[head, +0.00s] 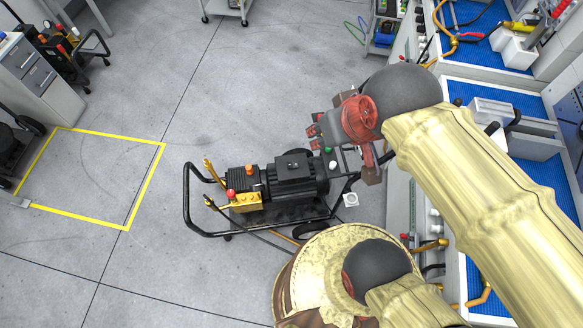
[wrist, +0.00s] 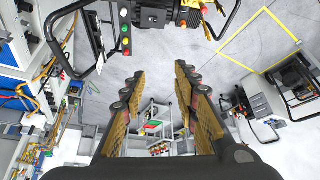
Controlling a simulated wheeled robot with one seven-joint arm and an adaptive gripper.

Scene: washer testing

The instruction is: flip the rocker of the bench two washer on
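A black pressure washer (head: 285,178) with a brass pump (head: 246,202) stands on the floor in the middle of the head view. Its grey control panel (head: 343,155) carries small white and green buttons and is partly hidden by my gripper (head: 358,135). In the wrist view the panel (wrist: 124,32), with red, white and green buttons, is at the top, beyond the fingertips. My gripper (wrist: 158,74) has its fingers wide apart with nothing between them. I cannot make out the rocker or its position, nor any bench number on this washer.
Workbenches with blue mats (head: 473,185) run along the right under my arm. A yellow floor outline (head: 145,190) lies to the left, near a grey drawer cabinet (head: 38,82). A hose trails by the washer.

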